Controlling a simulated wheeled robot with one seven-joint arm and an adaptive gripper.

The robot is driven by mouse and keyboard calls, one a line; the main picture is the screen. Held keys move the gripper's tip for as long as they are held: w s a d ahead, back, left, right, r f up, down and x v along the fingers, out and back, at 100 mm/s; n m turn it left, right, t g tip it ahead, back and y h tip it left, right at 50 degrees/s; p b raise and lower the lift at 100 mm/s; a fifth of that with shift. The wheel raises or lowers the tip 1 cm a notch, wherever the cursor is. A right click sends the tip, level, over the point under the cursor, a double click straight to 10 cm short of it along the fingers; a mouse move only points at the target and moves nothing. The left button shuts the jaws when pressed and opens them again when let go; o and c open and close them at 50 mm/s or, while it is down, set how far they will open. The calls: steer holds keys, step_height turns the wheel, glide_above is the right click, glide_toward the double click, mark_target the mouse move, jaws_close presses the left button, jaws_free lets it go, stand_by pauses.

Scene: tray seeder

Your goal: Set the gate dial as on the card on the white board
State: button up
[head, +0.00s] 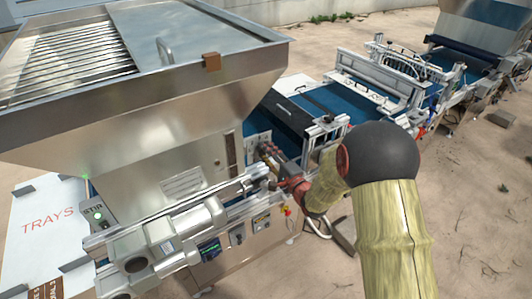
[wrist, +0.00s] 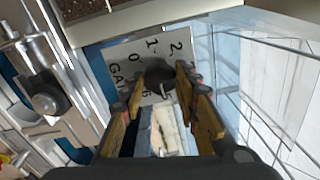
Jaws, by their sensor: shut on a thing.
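The gate dial (wrist: 128,56) shows in the wrist view as a pale plate with the numbers 0, 1, 2 and a 6 readable, and part of the word GATE. A dark round knob (wrist: 159,76) stands at its middle. My gripper (wrist: 160,90) is shut on this knob, one orange-brown finger on each side. The fingers hide part of the scale, and I cannot tell the knob's setting. In the head view the dial plate (head: 256,141) is small, with my gripper (head: 268,153) against it. I cannot make out the card on the white board.
The big metal hopper (head: 150,80) overhangs the left of the dial. A rail and grey cylinders (head: 185,222) lie below it. A white panel marked TRAYS (head: 45,225) is at the left. The blue conveyor (head: 362,97) runs to the back right. Sandy ground at the right is mostly clear.

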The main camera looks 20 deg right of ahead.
steer(key=shift+f, duration=0.15)
steer(key=o, duration=1.1)
steer(key=shift+o, duration=0.2)
steer(key=shift+s, duration=0.1)
steer(key=v, duration=1.1)
steer(key=shift+s+d, duration=0.2)
steer(key=shift+s, duration=0.15)
